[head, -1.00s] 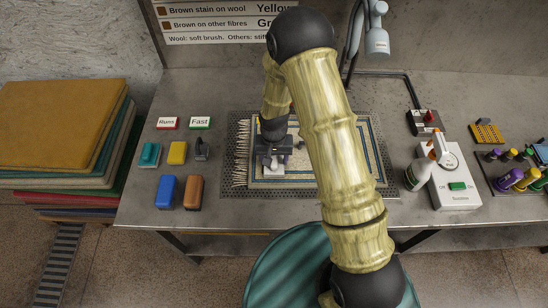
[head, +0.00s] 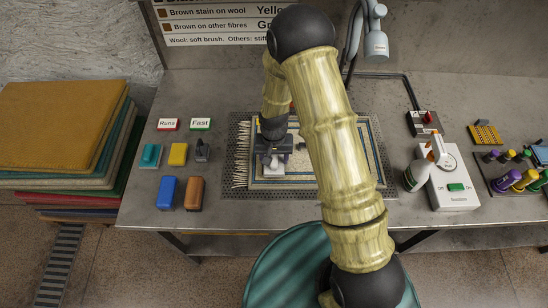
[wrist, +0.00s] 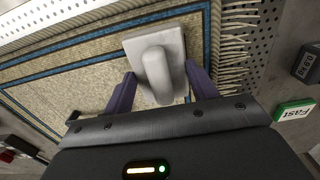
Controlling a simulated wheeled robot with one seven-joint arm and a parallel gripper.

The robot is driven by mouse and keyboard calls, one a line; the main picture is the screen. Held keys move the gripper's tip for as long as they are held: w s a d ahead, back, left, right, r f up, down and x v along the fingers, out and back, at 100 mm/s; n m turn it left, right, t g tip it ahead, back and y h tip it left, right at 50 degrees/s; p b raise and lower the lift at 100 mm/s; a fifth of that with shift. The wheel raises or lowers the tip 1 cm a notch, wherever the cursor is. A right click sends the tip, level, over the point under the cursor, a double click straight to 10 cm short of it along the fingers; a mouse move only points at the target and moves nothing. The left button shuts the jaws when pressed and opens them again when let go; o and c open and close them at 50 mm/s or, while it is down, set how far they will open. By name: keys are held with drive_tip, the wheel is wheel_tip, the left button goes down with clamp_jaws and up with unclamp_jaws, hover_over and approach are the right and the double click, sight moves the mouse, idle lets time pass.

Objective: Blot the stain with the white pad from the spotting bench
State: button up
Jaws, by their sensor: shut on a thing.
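My gripper (head: 273,160) is over the left part of the beige rug sample (head: 262,182), near its fringe. It is shut on the handle of the white pad (head: 273,171). The wrist view shows the pad (wrist: 133,48) and its upright white handle between the purple fingers. The pad is at the rug (wrist: 70,88) surface; I cannot tell whether it presses on it. No stain shows clearly; my arm hides the rug's middle, and the pad covers a patch. A small dark mark (head: 302,146) shows beside the arm.
The rug lies on a perforated plate (head: 230,188). To its left are "Runs" (head: 167,124) and "Fast" (head: 201,123) signs, a blue block (head: 167,192) and a brown block (head: 194,192). To the right are a spray bottle (head: 415,175), a white switch unit (head: 455,190) and several small bottles.

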drive_tip(key=shift+w+r+p, duration=0.1)
drive_tip(key=shift+r+p, duration=1.65)
drive_tip(key=shift+r, duration=1.1)
drive_tip(key=shift+a, duration=0.1)
drive_tip(key=shift+f, duration=0.1)
